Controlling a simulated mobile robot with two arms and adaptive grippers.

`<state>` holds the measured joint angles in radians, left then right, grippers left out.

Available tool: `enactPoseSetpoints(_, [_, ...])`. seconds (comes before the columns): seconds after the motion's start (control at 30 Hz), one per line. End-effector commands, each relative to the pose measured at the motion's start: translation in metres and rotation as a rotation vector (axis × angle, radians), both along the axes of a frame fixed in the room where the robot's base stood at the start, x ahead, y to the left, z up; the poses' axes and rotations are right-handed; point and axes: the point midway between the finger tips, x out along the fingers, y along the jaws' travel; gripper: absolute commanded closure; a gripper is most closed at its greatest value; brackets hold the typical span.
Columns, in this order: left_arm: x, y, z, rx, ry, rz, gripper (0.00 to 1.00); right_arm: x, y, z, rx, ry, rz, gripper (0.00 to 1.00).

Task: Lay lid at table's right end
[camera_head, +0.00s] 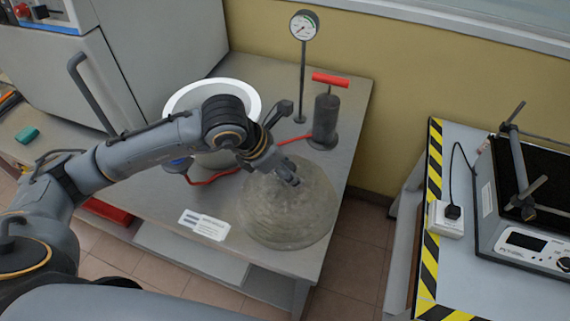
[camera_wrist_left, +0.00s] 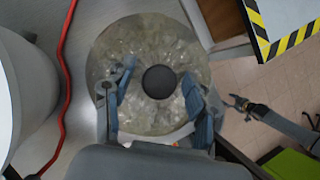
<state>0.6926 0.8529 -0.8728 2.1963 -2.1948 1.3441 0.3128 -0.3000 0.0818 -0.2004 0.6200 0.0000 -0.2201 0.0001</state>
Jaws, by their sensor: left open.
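The lid (camera_head: 287,222) is a round, translucent, textured disc lying flat at the table's right end, close to the edge. The wrist view shows the lid (camera_wrist_left: 140,45) with its dark round knob (camera_wrist_left: 159,82). My left gripper (camera_head: 285,176) is over the lid. In the wrist view its open fingers (camera_wrist_left: 160,92) are on either side of the knob, with gaps to it. The knob is hidden behind my gripper in the head view. My right gripper (camera_wrist_left: 240,104) seems to show small at the right of the wrist view, apart from the lid; its jaws are unclear.
A white-rimmed pot (camera_head: 180,95) stands left of the lid on the grey table (camera_head: 270,75). A red-handled pump (camera_head: 326,115), a gauge (camera_head: 304,26) on a stand and a red hose (camera_head: 215,177) are near. A label card (camera_head: 204,224) lies in front. A striped-edge table (camera_head: 460,150) stands right, across a gap.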

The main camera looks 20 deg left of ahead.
Motion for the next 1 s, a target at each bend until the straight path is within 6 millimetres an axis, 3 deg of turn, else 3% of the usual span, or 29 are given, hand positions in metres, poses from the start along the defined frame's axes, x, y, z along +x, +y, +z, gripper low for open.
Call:
enactPoseSetpoints(0.17, [-0.003, 0.004, 0.011, -0.001, -0.003, 0.001, 0.44, 0.0, 0.0, -0.001, 0.0, 0.0, 0.0, 0.49])
enactPoseSetpoints(0.63, [-0.037, 0.036, 0.091, 0.001, -0.004, 0.001, 0.44, 0.0, 0.0, -0.02, 0.0, 0.0, 0.0, 0.49])
enactPoseSetpoints(1.0, [-0.044, 0.042, 0.106, 0.0, 0.0, 0.0, 0.44, 0.0, 0.001, -0.021, 0.001, -0.001, -0.001, 0.49])
